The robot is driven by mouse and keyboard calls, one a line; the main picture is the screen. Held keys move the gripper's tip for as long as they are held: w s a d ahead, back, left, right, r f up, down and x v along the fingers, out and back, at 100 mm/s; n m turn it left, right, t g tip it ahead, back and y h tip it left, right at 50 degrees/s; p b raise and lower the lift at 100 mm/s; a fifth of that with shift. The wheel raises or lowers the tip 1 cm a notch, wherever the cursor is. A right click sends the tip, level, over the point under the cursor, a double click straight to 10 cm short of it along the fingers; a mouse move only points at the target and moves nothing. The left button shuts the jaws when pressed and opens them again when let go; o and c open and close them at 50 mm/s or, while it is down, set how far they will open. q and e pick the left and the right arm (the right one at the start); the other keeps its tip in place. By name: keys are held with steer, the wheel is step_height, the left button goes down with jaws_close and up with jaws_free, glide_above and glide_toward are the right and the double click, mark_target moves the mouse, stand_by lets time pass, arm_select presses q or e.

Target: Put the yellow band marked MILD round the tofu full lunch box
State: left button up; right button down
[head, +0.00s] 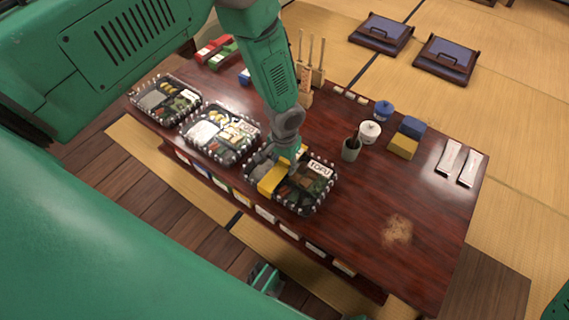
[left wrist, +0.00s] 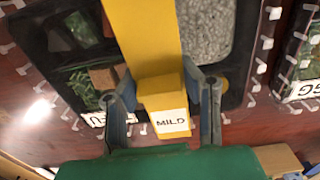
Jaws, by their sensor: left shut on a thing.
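The tofu full lunch box (head: 322,205) is a black tray with a clear spiky rim at the near edge of the table. Its white TOFU label (head: 320,168) is at the far right corner; part of the label shows in the left wrist view (left wrist: 106,119). The yellow MILD band (head: 271,179) lies across the box; in the left wrist view (left wrist: 146,45) its MILD label faces me at the box's edge. My left gripper (left wrist: 162,100) is shut on the band, one finger on each side. Whether the band passes underneath is hidden. My right gripper is not clearly visible.
Two more filled boxes stand left of it, the nearer at centre-left (head: 236,155) and another further left (head: 148,105). A dark cup (head: 351,149), a white pot (head: 370,131) and blue and yellow blocks (head: 403,146) stand behind.

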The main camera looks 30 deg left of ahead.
arm_select(q)
steer(key=shift+o, duration=0.2)
steer(key=shift+s+f, duration=0.15)
steer(key=shift+f, duration=0.15)
stand_by(0.4)
steer(key=o, duration=0.9)
steer(key=shift+f, duration=0.1)
steer(key=o, duration=0.7)
steer(key=shift+o, duration=0.2)
steer(key=shift+r+p, duration=3.3)
steer(key=shift+r, duration=0.9)
